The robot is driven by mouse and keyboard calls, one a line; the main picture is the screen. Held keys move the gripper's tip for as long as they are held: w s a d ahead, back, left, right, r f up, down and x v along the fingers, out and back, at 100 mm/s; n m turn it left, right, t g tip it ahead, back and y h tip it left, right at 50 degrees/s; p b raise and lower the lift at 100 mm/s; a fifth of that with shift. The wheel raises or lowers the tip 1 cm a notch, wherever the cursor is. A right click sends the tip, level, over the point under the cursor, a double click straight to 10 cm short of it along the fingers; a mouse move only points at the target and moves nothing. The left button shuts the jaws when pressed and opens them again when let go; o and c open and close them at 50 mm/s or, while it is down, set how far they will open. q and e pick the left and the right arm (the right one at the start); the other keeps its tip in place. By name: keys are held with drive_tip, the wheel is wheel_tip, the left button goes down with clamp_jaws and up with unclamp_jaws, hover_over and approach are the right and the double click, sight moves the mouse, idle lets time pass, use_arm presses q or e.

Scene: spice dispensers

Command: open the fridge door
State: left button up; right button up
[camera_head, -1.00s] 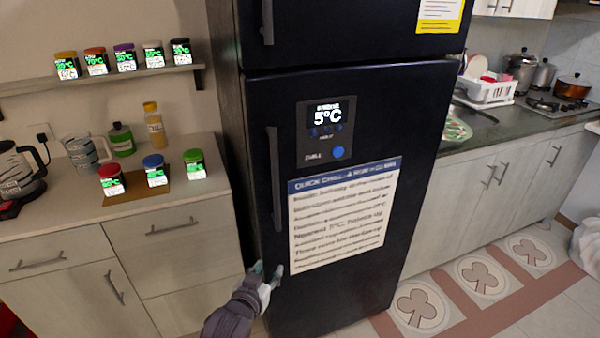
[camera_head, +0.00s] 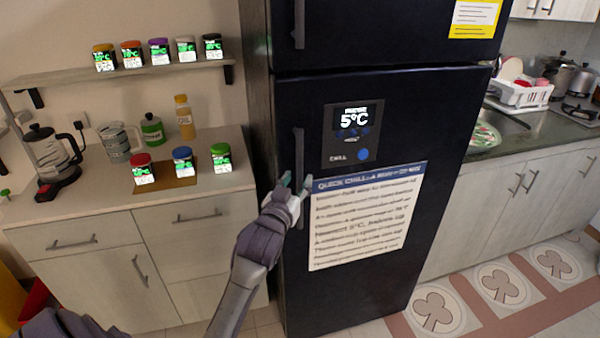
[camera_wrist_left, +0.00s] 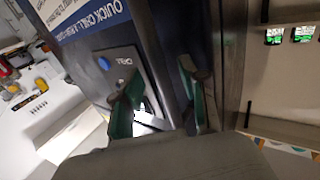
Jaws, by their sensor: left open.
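The black fridge (camera_head: 345,290) stands in the middle of the head view, with its doors shut. The lower door has a vertical handle (camera_head: 299,150) along its left edge, a panel reading 5°C (camera_head: 351,133) and a paper notice (camera_head: 365,222). The upper door has its own handle (camera_head: 299,22). My left gripper (camera_head: 294,183) is open at the lower part of the lower handle. In the left wrist view its two green-padded fingers (camera_wrist_left: 160,105) are apart, facing the door front near the panel. I cannot tell whether they touch the handle. My right gripper is not in view.
A counter (camera_head: 90,205) left of the fridge holds a kettle (camera_head: 48,160), bottles and several lidded jars. A shelf (camera_head: 130,75) above it carries more jars. A sink counter (camera_head: 540,130) stands on the right. The floor in front has free room.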

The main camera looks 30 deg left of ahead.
use_arm(q)
drive_tip(key=shift+x, duration=1.4)
drive_tip(key=shift+c, duration=0.3)
clamp_jaws()
